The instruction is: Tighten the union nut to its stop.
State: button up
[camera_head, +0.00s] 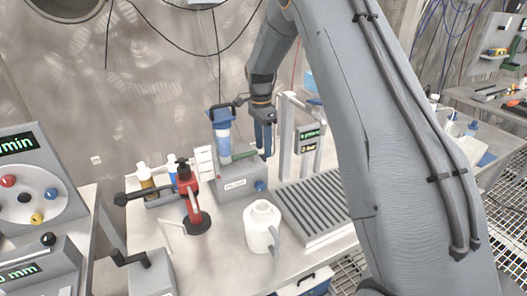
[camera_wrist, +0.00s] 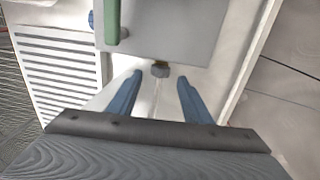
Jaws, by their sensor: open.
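The union nut (camera_wrist: 160,71) is a small grey hex piece at the edge of a grey box (camera_wrist: 190,35) in the wrist view. A yellowish-green bit shows just beside it, and a thin pale line runs from it toward my wrist. My gripper (camera_wrist: 160,80) is open, with one blue finger on each side of the nut's line. The fingertips end close to the nut, with gaps on both sides. In the head view my gripper (camera_head: 264,138) points down behind the grey box (camera_head: 238,187). The nut cannot be made out there.
A green bar (camera_wrist: 112,24) lies on the box. A blue canister (camera_head: 222,135) stands on it. A slatted grey tray (camera_head: 310,208) lies to the right. A white jug (camera_head: 262,228) and a red lever tool (camera_head: 192,205) stand in front. Bottles (camera_head: 147,177) stand at left.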

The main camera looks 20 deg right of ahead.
jog(key=shift+s+f+p, duration=0.15)
jog(key=shift+f+p, duration=0.25)
jog(key=shift+f, duration=1.4)
jog(key=c, duration=1.1)
jog(key=shift+o, duration=0.2)
jog(key=shift+f+g+b, duration=0.1)
jog(key=shift+g+b, duration=0.2)
jog(key=shift+b, duration=0.15)
jog(key=g+b, duration=0.1)
jog(key=b, duration=0.1)
jog(key=w+g+b, duration=0.1)
jog(key=b, duration=0.1)
jog(key=shift+f+g+h, duration=0.2)
jog(key=shift+g+h, duration=0.2)
jog(key=g+b, duration=0.1)
jog(key=b, duration=0.2)
jog(key=shift+g+b, duration=0.5)
jog(key=shift+b, duration=0.4)
jog(key=shift+a+r+g+b, duration=0.1)
jog(key=shift+g+b, duration=0.3)
jog(key=shift+b, duration=0.2)
